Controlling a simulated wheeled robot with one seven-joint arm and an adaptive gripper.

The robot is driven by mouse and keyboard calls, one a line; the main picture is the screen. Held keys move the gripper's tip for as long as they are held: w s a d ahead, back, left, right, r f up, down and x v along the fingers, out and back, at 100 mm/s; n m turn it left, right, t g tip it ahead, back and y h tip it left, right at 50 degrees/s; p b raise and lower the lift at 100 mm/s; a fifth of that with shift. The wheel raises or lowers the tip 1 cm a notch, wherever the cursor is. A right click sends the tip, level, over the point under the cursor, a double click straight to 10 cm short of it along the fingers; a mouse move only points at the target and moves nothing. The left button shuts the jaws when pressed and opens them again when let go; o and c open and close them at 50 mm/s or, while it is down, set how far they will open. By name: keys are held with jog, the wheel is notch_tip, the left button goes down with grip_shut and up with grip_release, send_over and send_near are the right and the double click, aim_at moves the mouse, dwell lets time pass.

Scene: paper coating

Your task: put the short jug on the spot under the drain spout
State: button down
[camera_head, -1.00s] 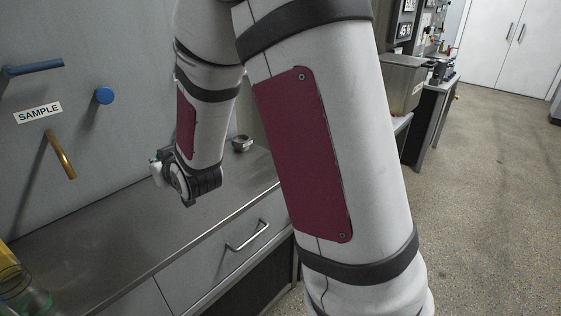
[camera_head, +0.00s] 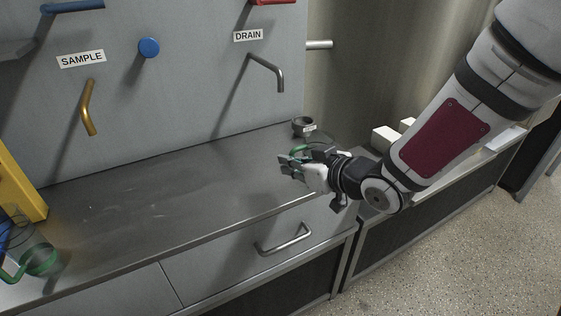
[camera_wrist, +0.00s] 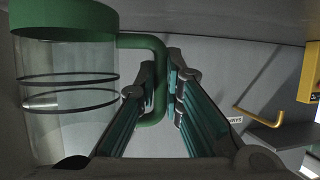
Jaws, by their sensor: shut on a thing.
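My gripper (camera_head: 288,166) is shut on the green handle of a clear jug, which I take to be the short jug (camera_wrist: 70,95). In the wrist view it has a green end band at the top of the picture and dark rings around its body. In the head view the gripper mostly hides it; a green curved edge (camera_head: 322,138) shows behind the fingers. It is over the right part of the counter. The grey drain spout (camera_head: 268,70) is on the wall panel above, left of the gripper. The counter below the spout looks bare.
Another clear jug with a green handle (camera_head: 38,260) stands at the far left, near a yellow panel (camera_head: 18,185). The gold sample spout (camera_head: 88,108) is left. The middle counter (camera_head: 170,190) is free.

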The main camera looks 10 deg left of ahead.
jog(key=w+a, duration=0.3)
jog(key=w, duration=0.1)
jog(key=w+a+f+b, duration=0.1)
jog(key=w+a, duration=0.2)
jog(key=w, duration=0.1)
jog(key=w+a+b, duration=0.1)
jog(key=w+a, duration=0.2)
jog(key=w, duration=0.1)
jog(key=shift+w+a+f, duration=0.15)
jog(key=shift+a+f, duration=0.1)
jog(key=shift+a, duration=0.1)
jog(key=shift+w+a+f+b, duration=0.15)
jog(key=shift+f+b, duration=0.5)
jog(key=shift+f, duration=1.1)
jog(key=shift+f, duration=0.2)
jog(key=c, duration=1.8)
grip_release()
jog(key=shift+o, duration=0.4)
jog(key=shift+r, duration=0.2)
jog(key=p+v, duration=0.2)
jog(key=v, duration=1)
